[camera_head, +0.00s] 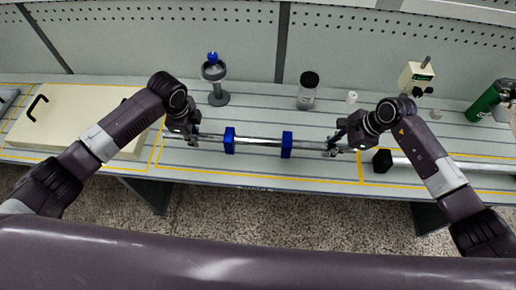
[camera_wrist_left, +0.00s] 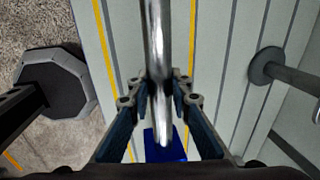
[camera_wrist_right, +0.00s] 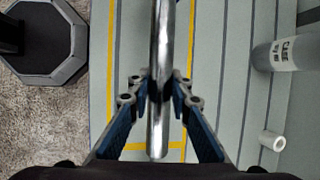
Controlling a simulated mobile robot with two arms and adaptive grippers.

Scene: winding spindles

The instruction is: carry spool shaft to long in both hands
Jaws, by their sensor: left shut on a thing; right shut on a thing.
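The spool shaft (camera_head: 258,141) is a shiny metal rod lying left to right above the front of the bench. Two blue blocks (camera_head: 229,141) (camera_head: 287,145) sit along it; I cannot tell whether they bear it. My left gripper (camera_head: 192,137) is shut on the shaft near its left end. My right gripper (camera_head: 335,147) is shut on it near its right end. In the left wrist view the shaft (camera_wrist_left: 158,40) runs between the fingers, with a blue block (camera_wrist_left: 165,147) behind it. In the right wrist view the shaft (camera_wrist_right: 161,50) also runs between the fingers.
A grey stand with a blue top (camera_head: 214,72), a black-capped jar (camera_head: 307,93) and a small white piece (camera_head: 351,97) stand behind the shaft. A cream board (camera_head: 75,115) lies left. A black block (camera_head: 382,160) with a pale bar lies right. A green bottle (camera_head: 483,104) stands farther right.

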